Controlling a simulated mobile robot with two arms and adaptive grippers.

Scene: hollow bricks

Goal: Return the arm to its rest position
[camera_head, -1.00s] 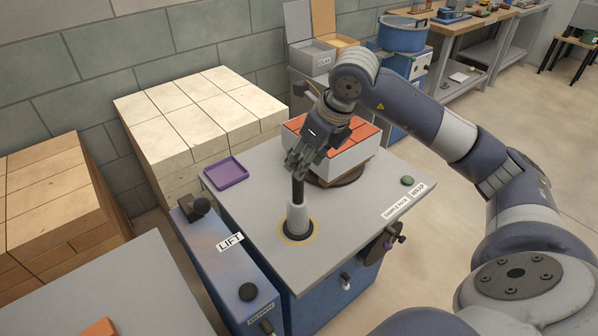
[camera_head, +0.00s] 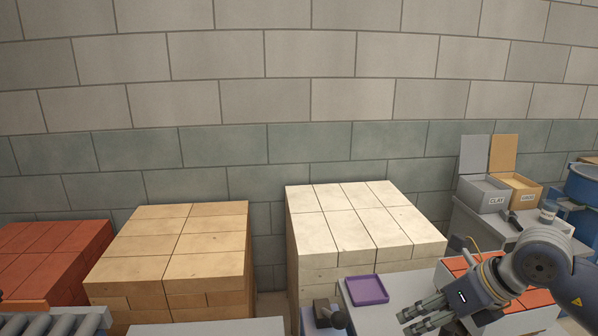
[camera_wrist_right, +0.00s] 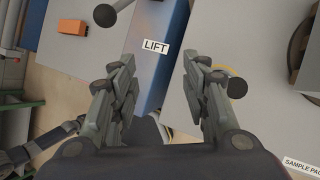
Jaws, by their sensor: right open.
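My right arm enters from the right in the head view. Its right gripper (camera_head: 428,316) points down and left beside the purple tray (camera_head: 367,290), with its fingers apart and nothing visible between them. In the right wrist view, the same gripper (camera_wrist_right: 158,64) has its two fingers spread over the grey table top and the blue box labelled LIFT (camera_wrist_right: 155,48). A dark jointed part at that view's lower left may belong to my left arm; its jaws cannot be made out.
Orange-red bricks (camera_head: 533,298) sit behind my right gripper. Stacks of white (camera_head: 350,225), tan (camera_head: 170,260) and red blocks (camera_head: 45,255) stand along the wall. A roller conveyor (camera_head: 55,320) is at lower left. Open clay boxes (camera_head: 484,195) stand at right.

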